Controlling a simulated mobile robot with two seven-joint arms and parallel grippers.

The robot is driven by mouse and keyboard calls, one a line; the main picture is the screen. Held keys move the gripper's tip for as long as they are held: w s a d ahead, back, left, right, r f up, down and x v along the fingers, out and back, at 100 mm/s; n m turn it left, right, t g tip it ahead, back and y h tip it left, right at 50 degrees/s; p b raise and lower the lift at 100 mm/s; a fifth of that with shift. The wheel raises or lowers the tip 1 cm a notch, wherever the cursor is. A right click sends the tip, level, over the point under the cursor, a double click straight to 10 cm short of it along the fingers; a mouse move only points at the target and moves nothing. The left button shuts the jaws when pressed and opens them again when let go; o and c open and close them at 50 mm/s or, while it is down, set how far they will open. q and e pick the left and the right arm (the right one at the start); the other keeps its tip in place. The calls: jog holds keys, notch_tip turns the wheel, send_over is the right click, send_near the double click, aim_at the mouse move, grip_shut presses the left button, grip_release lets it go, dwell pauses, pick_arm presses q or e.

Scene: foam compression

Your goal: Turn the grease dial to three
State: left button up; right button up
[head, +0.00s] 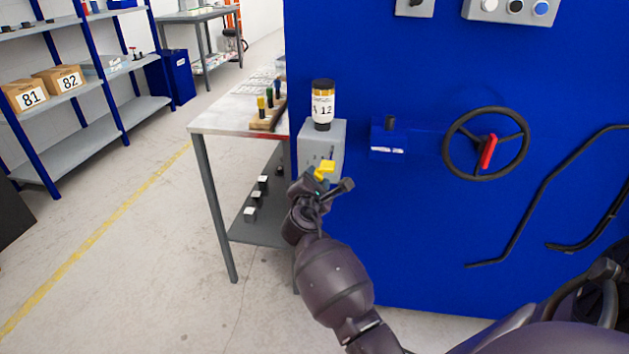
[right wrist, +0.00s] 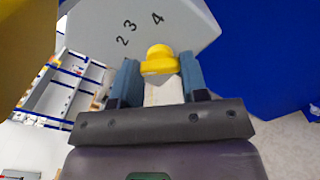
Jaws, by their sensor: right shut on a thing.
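The grease unit is a grey box (head: 330,140) on the side of the blue machine, with a clear dark-banded jar (head: 323,103) marked 12 on top. The yellow dial (head: 325,168) is on its front, at the end of my right arm. My right gripper (head: 321,186) is at the dial. In the right wrist view, the gripper's two blue-grey fingers (right wrist: 160,80) are on either side of the yellow dial (right wrist: 160,58) and shut on it. The numbers 2, 3 and 4 show on the grey face (right wrist: 185,35); the dial's pointing is hard to tell. My left gripper is not seen.
A handwheel (head: 486,143) with a red handle and black bent rails (head: 540,190) are on the blue machine at right. A metal table (head: 225,118) with several coloured-topped items stands left. Shelves with boxes (head: 57,79) are farther left. The floor between is clear.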

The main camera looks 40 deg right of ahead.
pick_arm(q)
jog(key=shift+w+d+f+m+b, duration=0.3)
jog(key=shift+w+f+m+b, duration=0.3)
jog(key=shift+b, duration=1.2)
pick_arm(e)
jog(key=shift+m, duration=6.5)
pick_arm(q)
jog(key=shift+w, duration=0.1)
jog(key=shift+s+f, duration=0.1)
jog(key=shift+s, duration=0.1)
pick_arm(e)
jog(key=o, duration=0.9)
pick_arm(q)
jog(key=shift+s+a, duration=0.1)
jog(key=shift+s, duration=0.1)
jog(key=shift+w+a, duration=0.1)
pick_arm(e)
jog(key=shift+s, duration=0.1)
